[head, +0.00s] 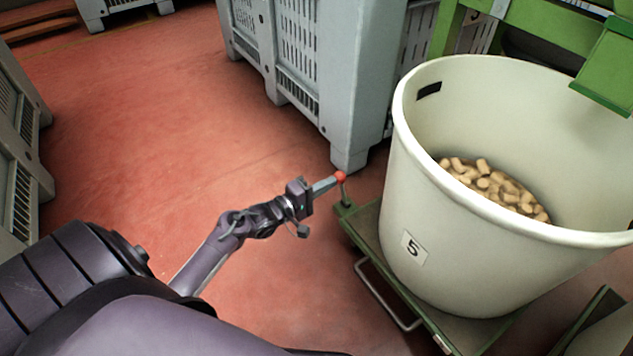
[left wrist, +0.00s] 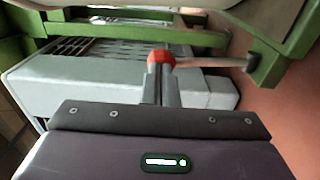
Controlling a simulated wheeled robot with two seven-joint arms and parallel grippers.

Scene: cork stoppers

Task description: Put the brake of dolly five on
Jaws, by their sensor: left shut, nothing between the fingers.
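The large cream tub (head: 400,200) carries a label with the number 5 (head: 413,247) and stands on a green dolly (head: 362,226). In the left wrist view the closed fingers (left wrist: 161,88) reach to the red knob (left wrist: 161,59), and the lever (left wrist: 205,62) runs right to a green bracket (left wrist: 264,62). Whether they touch the knob I cannot tell. My right gripper is out of view.
A grey slatted crate (head: 352,80) stands close behind the lever. Another grey crate (head: 15,130) is at the left edge. Corks (head: 490,185) lie in the tub. A green frame (head: 545,25) rises at the upper right. The red floor (head: 180,120) at the left is clear.

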